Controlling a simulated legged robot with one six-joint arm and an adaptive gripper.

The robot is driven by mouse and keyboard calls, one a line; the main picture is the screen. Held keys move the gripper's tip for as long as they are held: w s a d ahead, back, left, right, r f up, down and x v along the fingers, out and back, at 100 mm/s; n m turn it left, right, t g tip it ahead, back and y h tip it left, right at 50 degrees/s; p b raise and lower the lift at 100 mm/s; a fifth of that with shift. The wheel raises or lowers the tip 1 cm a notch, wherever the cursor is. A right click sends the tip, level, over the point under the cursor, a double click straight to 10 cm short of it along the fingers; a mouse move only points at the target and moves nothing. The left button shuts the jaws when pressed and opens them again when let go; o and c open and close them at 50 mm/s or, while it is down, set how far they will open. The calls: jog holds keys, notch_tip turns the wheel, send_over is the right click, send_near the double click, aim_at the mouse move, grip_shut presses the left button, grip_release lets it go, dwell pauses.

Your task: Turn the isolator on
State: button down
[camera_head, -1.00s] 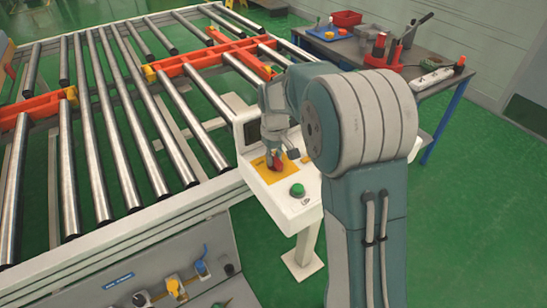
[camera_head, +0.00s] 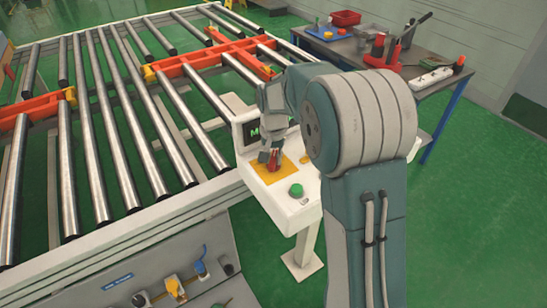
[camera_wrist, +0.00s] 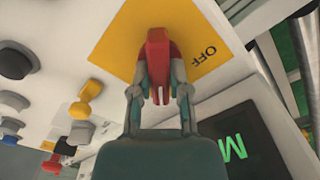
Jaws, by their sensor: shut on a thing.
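The isolator is a red handle (camera_head: 273,160) on a yellow plate (camera_head: 288,174) on top of the white control box. In the wrist view the red handle (camera_wrist: 157,48) stands between my fingers, and the word OFF shows on the yellow plate (camera_wrist: 120,40) to its right. My gripper (camera_wrist: 160,82) is shut on the handle, one finger on each side. The display (camera_wrist: 246,140) is lit with green lettering, partly cut off in the wrist view. Any ON label is hidden or out of view.
A green button (camera_head: 296,190) sits on the box's near edge. The roller conveyor (camera_head: 110,130) lies to the left. A workbench (camera_head: 425,72) with red tools stands behind at right. Several coloured knobs, one yellow (camera_wrist: 86,100), show at left in the wrist view.

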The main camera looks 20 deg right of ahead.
aim_at(272, 157)
jog(key=shift+s+f+m, duration=0.2)
jog(key=shift+m, duration=0.1)
jog(key=c, duration=0.6)
grip_release()
jog(key=shift+a, duration=0.1)
jog(key=shift+r, duration=0.1)
jog(key=shift+w+r, duration=0.1)
jog(key=shift+r, duration=0.3)
notch_tip(272, 157, up, 11)
jog(key=shift+a+r, duration=0.1)
